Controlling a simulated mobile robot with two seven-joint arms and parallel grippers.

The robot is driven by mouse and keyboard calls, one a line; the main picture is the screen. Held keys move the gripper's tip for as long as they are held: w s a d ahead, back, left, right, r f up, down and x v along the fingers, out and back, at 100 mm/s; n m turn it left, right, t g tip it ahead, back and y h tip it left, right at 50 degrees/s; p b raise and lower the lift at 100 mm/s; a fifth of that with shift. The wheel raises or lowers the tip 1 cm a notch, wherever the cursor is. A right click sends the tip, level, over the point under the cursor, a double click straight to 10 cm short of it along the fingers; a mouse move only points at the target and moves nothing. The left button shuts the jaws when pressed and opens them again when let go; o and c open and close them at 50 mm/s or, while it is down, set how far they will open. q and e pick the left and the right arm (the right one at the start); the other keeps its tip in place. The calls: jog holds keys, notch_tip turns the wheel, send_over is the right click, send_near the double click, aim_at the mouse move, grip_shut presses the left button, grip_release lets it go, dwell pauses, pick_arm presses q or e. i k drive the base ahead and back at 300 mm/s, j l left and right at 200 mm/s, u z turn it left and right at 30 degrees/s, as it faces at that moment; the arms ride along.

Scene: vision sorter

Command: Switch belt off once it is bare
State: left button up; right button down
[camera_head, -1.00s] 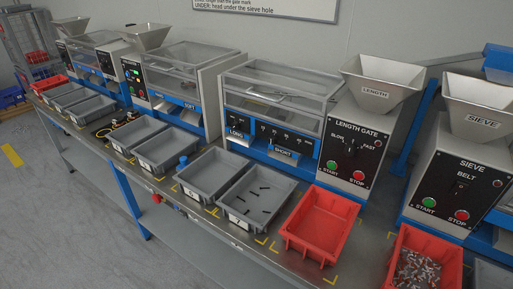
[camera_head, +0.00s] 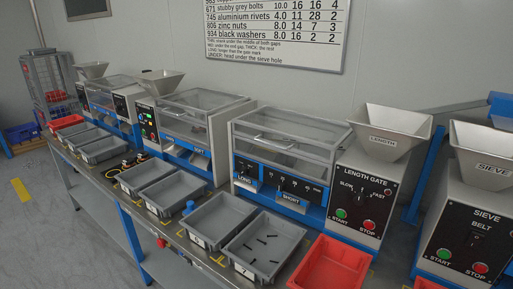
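The length gate machine (camera_head: 361,200) stands right of centre, with a green START button (camera_head: 341,214), a red STOP button (camera_head: 369,225) and a knob marked SLOW and FAST. Its clear-lidded housing (camera_head: 290,130) is to the left; I cannot make out whether anything lies on the belt inside. The sieve machine (camera_head: 470,225) at the right edge has a BELT knob, a green START button (camera_head: 444,254) and a red STOP button (camera_head: 480,268). Neither of my grippers is in view.
A grey bin (camera_head: 240,262) numbered 7 holds several dark pieces. The grey bin (camera_head: 196,239) beside it looks empty. A red bin (camera_head: 315,268) at the front looks empty. More grey bins line the bench edge to the left. A printed list (camera_head: 275,28) hangs on the wall.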

aim_at(475, 238)
jog(key=z, duration=1.5)
